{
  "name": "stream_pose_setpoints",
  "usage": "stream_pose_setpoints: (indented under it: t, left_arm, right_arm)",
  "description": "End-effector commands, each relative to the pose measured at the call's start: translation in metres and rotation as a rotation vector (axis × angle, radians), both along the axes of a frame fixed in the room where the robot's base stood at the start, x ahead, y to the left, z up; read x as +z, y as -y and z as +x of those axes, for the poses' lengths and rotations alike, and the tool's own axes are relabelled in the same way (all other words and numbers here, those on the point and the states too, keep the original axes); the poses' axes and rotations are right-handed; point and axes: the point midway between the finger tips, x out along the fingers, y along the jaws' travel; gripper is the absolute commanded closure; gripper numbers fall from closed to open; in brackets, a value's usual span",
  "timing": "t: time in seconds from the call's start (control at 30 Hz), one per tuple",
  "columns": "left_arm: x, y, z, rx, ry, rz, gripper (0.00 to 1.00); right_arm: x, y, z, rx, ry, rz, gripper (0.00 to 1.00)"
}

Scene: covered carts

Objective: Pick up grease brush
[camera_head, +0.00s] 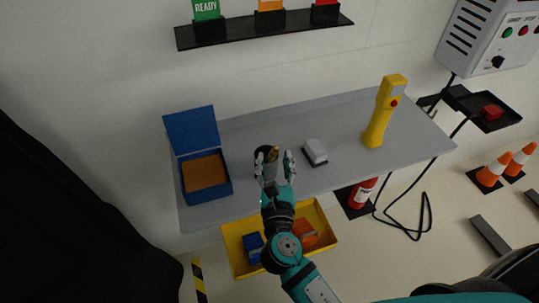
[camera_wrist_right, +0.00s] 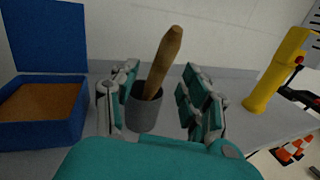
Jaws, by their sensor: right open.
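The grease brush (camera_wrist_right: 165,60) stands in a dark grey cup (camera_wrist_right: 143,112) on the grey table, its brown wooden handle pointing up and leaning a little to the right. Its lower end is hidden inside the cup. My left gripper is not in view.
An open blue box (camera_head: 208,197) stands left of the cup. A small white-grey block (camera_head: 315,152) and a yellow handheld device (camera_head: 383,112) stand to the right. A yellow bin (camera_head: 238,233) lies below the table's front edge. A black shelf (camera_head: 265,31) hangs on the wall.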

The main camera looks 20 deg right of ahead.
Motion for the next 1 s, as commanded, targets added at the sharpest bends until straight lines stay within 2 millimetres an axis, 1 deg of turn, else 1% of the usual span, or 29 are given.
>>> stream_pose_setpoints:
  t: [0.03,0.1,0.2,0.47,0.8,0.83,1.0]
  left_arm:
    - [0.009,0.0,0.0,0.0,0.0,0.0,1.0]
    - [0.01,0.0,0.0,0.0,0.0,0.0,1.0]
    - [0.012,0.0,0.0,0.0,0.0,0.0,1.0]
    - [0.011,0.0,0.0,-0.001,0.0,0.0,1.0]
    - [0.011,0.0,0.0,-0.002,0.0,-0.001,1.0]
    - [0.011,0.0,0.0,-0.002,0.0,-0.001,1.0]
    - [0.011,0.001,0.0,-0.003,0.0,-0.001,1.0]
  right_arm:
    - [0.007,0.0,0.009,0.0,0.002,0.0,0.54]
    - [0.005,0.002,0.018,0.001,0.002,-0.001,0.54]
    - [0.003,0.005,0.027,0.0,0.001,0.0,0.54]
    - [0.002,0.005,0.028,0.001,0.0,0.001,0.54]
    - [0.002,0.005,0.028,0.001,0.0,0.0,0.98]
    - [0.002,0.005,0.028,0.001,0.0,0.0,1.0]
    - [0.002,0.005,0.028,0.001,0.0,0.0,1.0]
